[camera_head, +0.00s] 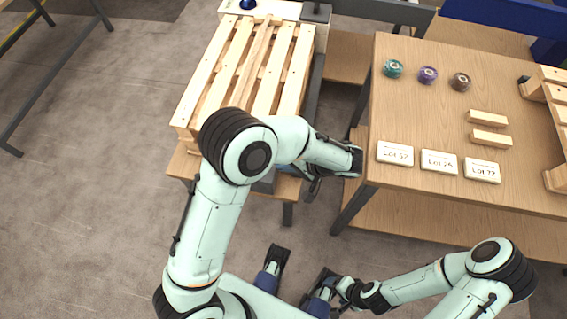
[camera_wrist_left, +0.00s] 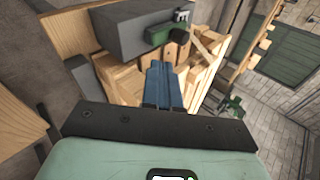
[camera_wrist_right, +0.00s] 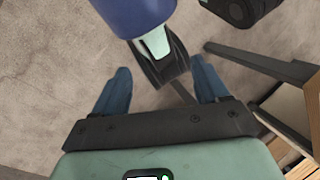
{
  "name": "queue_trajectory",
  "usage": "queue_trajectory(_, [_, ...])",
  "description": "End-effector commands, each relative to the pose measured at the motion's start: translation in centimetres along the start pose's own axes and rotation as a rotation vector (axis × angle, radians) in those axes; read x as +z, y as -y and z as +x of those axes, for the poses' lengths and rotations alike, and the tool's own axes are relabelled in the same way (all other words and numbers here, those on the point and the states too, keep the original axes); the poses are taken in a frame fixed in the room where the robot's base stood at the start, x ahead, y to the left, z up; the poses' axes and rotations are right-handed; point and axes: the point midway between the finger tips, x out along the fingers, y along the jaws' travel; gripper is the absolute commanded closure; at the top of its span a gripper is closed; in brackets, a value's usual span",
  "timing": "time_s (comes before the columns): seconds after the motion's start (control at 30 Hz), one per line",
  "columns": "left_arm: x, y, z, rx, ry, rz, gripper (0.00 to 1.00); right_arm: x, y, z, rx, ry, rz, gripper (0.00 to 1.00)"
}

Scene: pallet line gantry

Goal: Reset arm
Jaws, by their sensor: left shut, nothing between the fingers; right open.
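My left arm reaches from the bottom of the head view past the wooden pallet. Its wrist bends down in the gap between the pallet and the table, and most of its gripper is hidden there in that view. In the left wrist view, my left gripper (camera_wrist_left: 163,86) is shut and empty, with its blue fingers together in front of pale wooden boards. My right arm is folded low at the lower right of the head view. In the right wrist view, my right gripper (camera_wrist_right: 162,88) is open and empty over the floor, near parts of my own base.
The slatted pallet (camera_head: 245,70) lies on a low stand. The table (camera_head: 420,105) at right holds three spools (camera_head: 428,75), three lot cards (camera_head: 439,162), two wooden blocks (camera_head: 489,128) and a wooden frame (camera_head: 556,100). A grey block (camera_wrist_left: 140,30) is close to my left fingers.

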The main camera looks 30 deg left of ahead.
Motion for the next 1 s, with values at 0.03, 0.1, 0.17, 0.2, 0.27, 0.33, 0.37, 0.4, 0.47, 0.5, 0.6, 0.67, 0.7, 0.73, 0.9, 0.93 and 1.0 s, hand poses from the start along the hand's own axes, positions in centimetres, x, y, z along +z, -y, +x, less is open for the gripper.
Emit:
queue_trajectory(0.03, [0.0,0.0,0.0,0.0,0.0,0.0,1.0,0.0,0.0,0.0,0.0,0.0,0.0,0.26])
queue_trajectory(0.1, [0.0,0.0,0.0,0.0,0.0,0.0,1.0,0.0,0.0,0.0,0.0,0.0,0.0,0.26])
queue_trajectory(0.17, [0.0,0.0,0.0,0.0,0.0,0.0,1.0,0.0,0.0,0.0,0.0,0.0,0.0,0.26])
queue_trajectory(0.2, [0.0,0.0,0.0,0.0,0.0,0.0,1.0,0.0,0.0,0.0,0.0,0.0,0.0,0.26])
queue_trajectory(0.27, [0.0,0.0,0.0,0.0,0.0,0.0,1.0,0.0,0.0,0.0,0.0,0.0,0.0,0.26])
queue_trajectory(0.33, [0.0,0.0,0.1,0.001,0.001,0.002,1.0,0.0,0.0,0.0,0.0,0.0,0.0,0.26])
queue_trajectory(0.37, [0.1,-0.1,0.2,0.006,0.006,0.007,1.0,0.0,0.0,-0.1,0.0,0.0,0.0,0.26])
queue_trajectory(0.4, [0.4,-0.4,0.5,0.018,0.017,0.021,1.0,0.0,0.1,-0.2,0.0,0.0,0.0,0.26])
queue_trajectory(0.47, [1.3,-1.3,1.4,0.061,0.051,0.06,1.0,0.1,0.2,-0.6,0.0,0.001,0.0,0.26])
queue_trajectory(0.5, [2.3,-2.2,2.3,0.108,0.086,0.098,1.0,0.2,0.3,-1.0,0.0,0.002,0.0,0.26])
queue_trajectory(0.6, [6.1,-5.4,4.8,0.295,0.201,0.213,1.0,0.4,0.7,-2.3,0.001,0.005,-0.001,0.26])
queue_trajectory(0.67, [9.1,-7.6,5.8,0.441,0.277,0.265,1.0,0.5,0.9,-3.2,0.001,0.008,-0.001,0.26])
queue_trajectory(0.7, [11.0,-9.0,6.2,0.543,0.32,0.285,1.0,0.6,1.1,-3.8,0.002,0.011,-0.001,0.26])
queue_trajectory(0.73, [12.3,-10.0,6.4,0.618,0.346,0.29,1.0,0.7,1.2,-4.3,0.002,0.013,-0.001,0.26])
queue_trajectory(0.9, [17.8,-13.8,5.8,0.984,0.417,0.189,1.0,0.9,2.0,-6.7,0.003,0.025,-0.002,0.26])
queue_trajectory(0.93, [18.4,-14.1,5.7,1.03,0.417,0.152,1.0,0.9,2.2,-7.1,0.003,0.026,-0.002,0.26])
queue_trajectory(1.0, [19.3,-14.5,5.5,1.11,0.399,0.058,1.0,0.9,2.5,-8.0,0.003,0.029,-0.003,0.26])
